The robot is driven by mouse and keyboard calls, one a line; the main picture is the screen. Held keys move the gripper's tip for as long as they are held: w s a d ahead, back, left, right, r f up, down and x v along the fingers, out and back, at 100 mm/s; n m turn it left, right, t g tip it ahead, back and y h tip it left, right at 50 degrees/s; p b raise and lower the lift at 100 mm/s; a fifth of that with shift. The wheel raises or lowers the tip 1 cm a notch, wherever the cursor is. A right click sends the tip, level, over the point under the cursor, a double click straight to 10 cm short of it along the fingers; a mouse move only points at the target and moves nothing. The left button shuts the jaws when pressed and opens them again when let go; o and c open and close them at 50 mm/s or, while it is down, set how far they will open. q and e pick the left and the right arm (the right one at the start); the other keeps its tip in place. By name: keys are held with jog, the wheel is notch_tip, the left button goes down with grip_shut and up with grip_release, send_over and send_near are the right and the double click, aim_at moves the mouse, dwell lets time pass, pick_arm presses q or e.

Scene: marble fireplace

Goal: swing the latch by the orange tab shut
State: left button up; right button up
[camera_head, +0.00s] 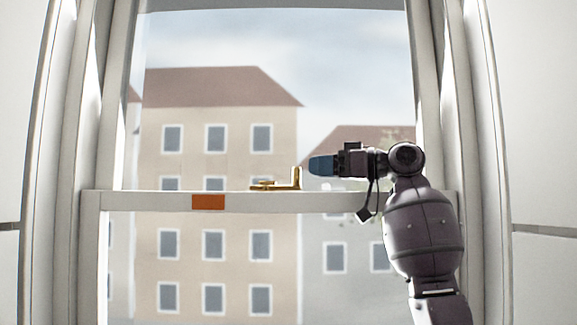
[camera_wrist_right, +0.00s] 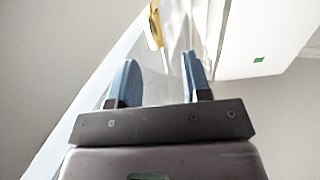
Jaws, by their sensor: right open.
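A brass latch (camera_head: 277,184) sits on top of the window's white middle rail, with an upright part at its right end. An orange tab (camera_head: 208,202) is on the front of the rail, left of the latch. My right gripper (camera_head: 312,166) is just right of the latch's upright part, a small gap apart, its blue fingers pointing left. In the right wrist view the gripper (camera_wrist_right: 160,78) is open and empty, with the brass latch (camera_wrist_right: 155,28) beyond the fingertips. My left gripper is not in view.
The white rail (camera_head: 150,202) crosses between the window's side frames (camera_head: 432,70). Buildings and sky show behind the window. A small green mark (camera_wrist_right: 259,60) is on a white surface in the right wrist view. The space above the rail's left half is clear.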

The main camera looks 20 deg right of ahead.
jog(key=p+x, duration=0.1)
jog(key=x, duration=0.6)
jog(key=shift+w+a+f+p, duration=0.1)
jog(key=shift+w+p, duration=0.15)
jog(key=shift+p, duration=0.1)
grip_shut()
